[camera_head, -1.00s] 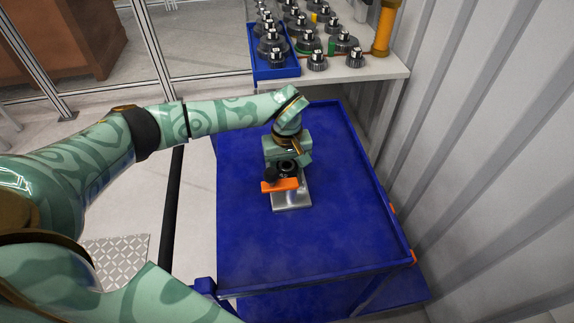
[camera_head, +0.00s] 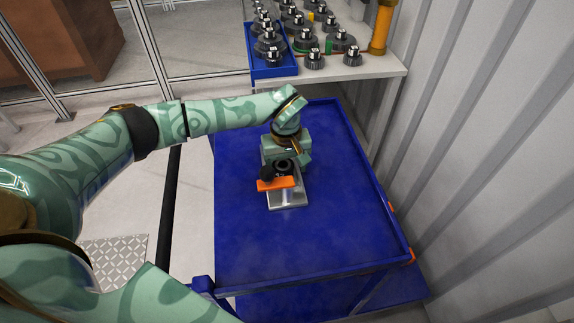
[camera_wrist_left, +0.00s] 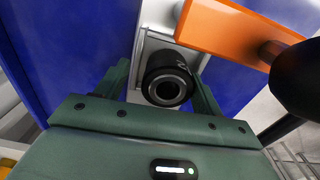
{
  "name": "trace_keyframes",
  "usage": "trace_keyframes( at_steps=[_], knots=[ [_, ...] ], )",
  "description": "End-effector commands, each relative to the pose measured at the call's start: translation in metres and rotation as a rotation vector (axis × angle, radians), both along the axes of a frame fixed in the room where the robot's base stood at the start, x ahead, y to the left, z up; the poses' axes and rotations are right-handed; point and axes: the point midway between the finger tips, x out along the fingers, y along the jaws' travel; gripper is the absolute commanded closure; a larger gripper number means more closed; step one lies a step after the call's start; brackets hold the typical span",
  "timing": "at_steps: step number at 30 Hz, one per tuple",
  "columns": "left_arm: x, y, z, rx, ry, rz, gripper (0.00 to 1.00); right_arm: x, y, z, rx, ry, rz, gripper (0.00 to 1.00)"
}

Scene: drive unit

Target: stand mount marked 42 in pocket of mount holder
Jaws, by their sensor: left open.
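The mount (camera_wrist_left: 166,84) is a short black round part with a hollow end and a partly visible light mark, perhaps a 2. It stands at the silver mount holder (camera_head: 290,198), whose plate also shows behind it in the left wrist view (camera_wrist_left: 155,47). I cannot tell how deep it sits in the pocket. An orange bar (camera_head: 274,184) with a black knob (camera_head: 267,172) lies beside it, also large in the left wrist view (camera_wrist_left: 232,28). My left gripper (camera_head: 284,161) is open, with a finger on either side of the mount. My right gripper is out of view.
The holder rests on a blue cart top (camera_head: 255,240) with raised edges and much bare room around. Behind it, a shelf (camera_head: 365,72) bears a blue tray (camera_head: 273,70) with several black parts, and more loose ones. A ribbed wall (camera_head: 480,130) closes the right side.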

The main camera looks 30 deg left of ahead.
Motion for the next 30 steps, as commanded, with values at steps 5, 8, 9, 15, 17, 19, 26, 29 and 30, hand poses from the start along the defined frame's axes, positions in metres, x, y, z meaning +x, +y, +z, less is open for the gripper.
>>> trace_keyframes(
  at_steps=[5,8,9,15,17,19,26,29,30],
  knots=[
    [-0.008,0.004,-0.012,0.012,0.024,0.005,0.25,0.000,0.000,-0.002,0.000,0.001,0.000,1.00],
    [-0.007,0.005,-0.007,0.012,0.023,0.006,0.25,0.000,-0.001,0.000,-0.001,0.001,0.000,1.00],
    [-0.007,0.005,-0.003,0.012,0.023,0.006,0.25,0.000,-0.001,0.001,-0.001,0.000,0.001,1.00],
    [-0.004,0.003,0.044,0.009,0.008,0.002,0.25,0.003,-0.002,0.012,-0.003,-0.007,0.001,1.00],
    [-0.004,0.002,0.063,0.008,0.006,0.003,0.25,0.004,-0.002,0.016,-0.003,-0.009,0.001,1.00],
    [-0.003,0.001,0.084,0.007,0.002,0.002,0.25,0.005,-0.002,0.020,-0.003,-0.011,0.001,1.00],
    [-0.003,-0.002,0.139,0.005,-0.001,0.001,0.25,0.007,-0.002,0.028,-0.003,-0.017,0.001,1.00],
    [-0.003,-0.002,0.153,0.005,-0.001,0.001,0.25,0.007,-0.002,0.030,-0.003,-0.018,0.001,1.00],
    [-0.003,-0.002,0.157,0.005,-0.001,0.001,0.25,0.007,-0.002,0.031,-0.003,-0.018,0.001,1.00]
  ],
)
